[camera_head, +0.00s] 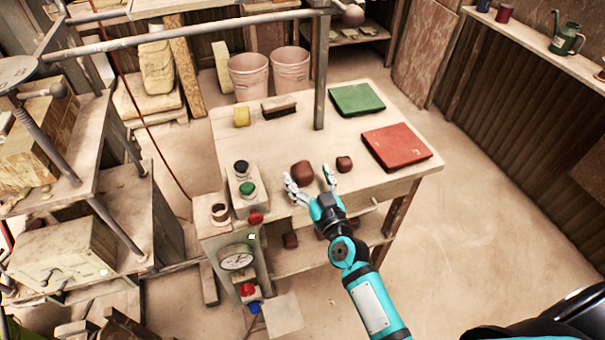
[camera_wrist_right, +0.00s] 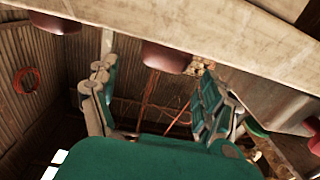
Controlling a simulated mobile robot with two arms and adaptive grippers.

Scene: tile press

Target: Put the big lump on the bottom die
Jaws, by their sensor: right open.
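The big lump (camera_head: 302,173) is dark brown and sits on the pale table near its front edge. A small lump (camera_head: 344,164) lies to its right. My right gripper (camera_head: 309,179) is open at the front edge, its fingers spread to either side of the big lump in the head view. In the right wrist view the open fingers (camera_wrist_right: 157,103) show with a reddish-brown lump (camera_wrist_right: 166,57) between and beyond them; whether they touch it I cannot tell. I cannot clearly tell the bottom die; a pale block (camera_head: 63,250) stands in the frame at left. My left gripper is not in view.
A green tile (camera_head: 356,99) and a red tile (camera_head: 396,147) lie on the table. A brush (camera_head: 279,107) and yellow sponge (camera_head: 242,116) are at the back. A button box (camera_head: 243,187) and a gauge (camera_head: 237,260) stand at left. A post (camera_head: 321,75) rises behind the lumps.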

